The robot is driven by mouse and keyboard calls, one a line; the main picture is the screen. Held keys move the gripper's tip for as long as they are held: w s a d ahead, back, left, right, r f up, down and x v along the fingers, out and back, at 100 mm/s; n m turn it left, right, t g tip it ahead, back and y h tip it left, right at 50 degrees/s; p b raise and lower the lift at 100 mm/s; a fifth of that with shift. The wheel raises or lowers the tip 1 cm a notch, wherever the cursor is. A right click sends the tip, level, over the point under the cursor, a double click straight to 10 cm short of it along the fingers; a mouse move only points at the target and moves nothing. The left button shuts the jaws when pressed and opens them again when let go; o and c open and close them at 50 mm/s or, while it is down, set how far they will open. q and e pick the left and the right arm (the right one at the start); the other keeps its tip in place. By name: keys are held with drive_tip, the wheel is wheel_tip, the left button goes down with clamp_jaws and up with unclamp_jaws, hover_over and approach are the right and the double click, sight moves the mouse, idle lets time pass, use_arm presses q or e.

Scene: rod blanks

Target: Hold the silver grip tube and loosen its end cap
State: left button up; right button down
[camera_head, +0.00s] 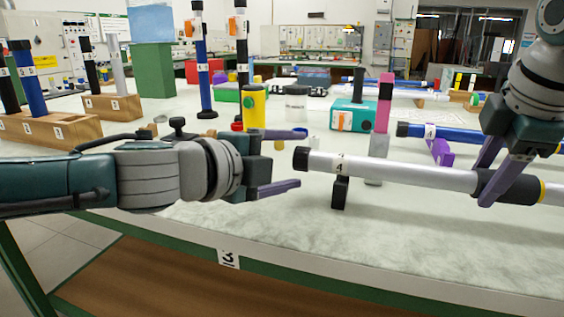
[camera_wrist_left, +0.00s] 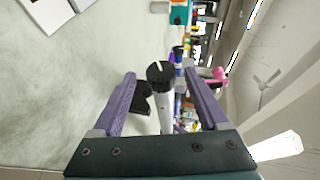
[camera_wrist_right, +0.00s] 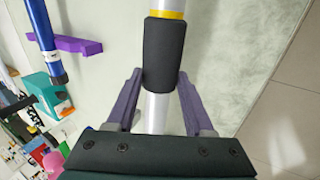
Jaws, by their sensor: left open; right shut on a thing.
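The silver grip tube (camera_head: 400,170) lies level above the table, with a number 4 label near its left end. Its black end cap (camera_head: 301,160) points at my left gripper (camera_head: 298,158). The left gripper is open, and in the left wrist view the cap (camera_wrist_left: 160,73) appears between its two fingertips, with gaps on both sides. My right gripper (camera_head: 498,178) is shut on the tube at its black sleeve; the sleeve also shows in the right wrist view (camera_wrist_right: 164,52), between the purple fingers.
A black support (camera_head: 340,192) stands under the tube near its left end. Behind are a pink post (camera_head: 382,105), a blue tube (camera_head: 450,134) on a purple support (camera_head: 440,152), a yellow cylinder (camera_head: 254,107) and a teal box (camera_head: 352,116). The table's front is clear.

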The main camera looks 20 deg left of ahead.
use_arm(q)
drive_tip(key=v, duration=0.9)
drive_tip(key=shift+s+a, duration=0.15)
drive_tip(key=shift+s, duration=0.1)
drive_tip(key=shift+f+b, duration=0.35)
use_arm(e)
drive_tip(key=shift+f, duration=0.55)
drive_tip(key=shift+c, duration=1)
unclamp_jaws()
drive_tip(key=shift+r, duration=0.15)
